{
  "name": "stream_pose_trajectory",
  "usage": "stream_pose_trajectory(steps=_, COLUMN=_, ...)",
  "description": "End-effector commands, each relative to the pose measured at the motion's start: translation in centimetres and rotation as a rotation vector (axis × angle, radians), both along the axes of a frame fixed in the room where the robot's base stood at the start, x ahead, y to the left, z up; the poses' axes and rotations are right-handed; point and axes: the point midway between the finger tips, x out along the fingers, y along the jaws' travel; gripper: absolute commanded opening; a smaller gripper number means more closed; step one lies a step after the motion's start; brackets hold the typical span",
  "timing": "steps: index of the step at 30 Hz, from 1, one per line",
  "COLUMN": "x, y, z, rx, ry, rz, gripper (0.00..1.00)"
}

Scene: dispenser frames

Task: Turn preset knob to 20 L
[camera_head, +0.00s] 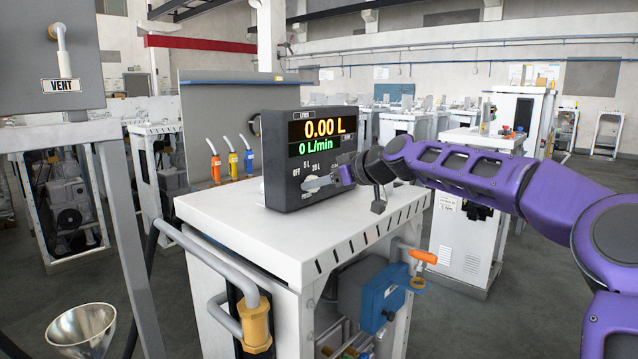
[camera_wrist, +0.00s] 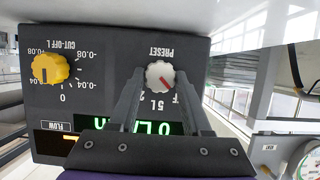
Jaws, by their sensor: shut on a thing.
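The dispenser's dark control box (camera_head: 290,140) stands on a white cabinet and reads 0.00 L and 0 L/min. In the wrist view, which is upside down, the pale grey preset knob (camera_wrist: 160,75) has a red pointer. The pointer aims lower right, toward the partly hidden OFF mark. The 5 L mark is visible between my fingers, and the 20 L mark is mostly covered by one finger. My gripper (camera_wrist: 158,84) is closed around the knob, one finger on each side.
A yellow cut-off knob (camera_wrist: 50,69) is beside the preset knob on the same panel. Several coloured nozzles (camera_head: 232,163) stand behind the box. An orange-handled valve (camera_head: 423,257) and a blue unit (camera_head: 383,295) project from the cabinet (camera_head: 300,222). The cabinet top near the box is clear.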

Motion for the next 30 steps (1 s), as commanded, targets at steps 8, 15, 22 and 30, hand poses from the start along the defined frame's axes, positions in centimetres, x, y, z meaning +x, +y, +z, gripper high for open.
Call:
stream_pose_trajectory(steps=8, x=0.03, y=-0.05, z=0.05, rx=0.008, ry=0.010, rz=-0.001, gripper=0.00)
stream_pose_trajectory(steps=15, x=0.13, y=-0.13, z=0.16, rx=0.066, ry=0.084, rz=-0.001, gripper=0.00)
stream_pose_trajectory(steps=22, x=0.23, y=-0.15, z=0.16, rx=0.180, ry=0.229, rz=0.001, gripper=0.00)
stream_pose_trajectory(steps=30, x=0.41, y=-0.32, z=0.06, rx=0.338, ry=0.430, rz=-0.001, gripper=0.00)
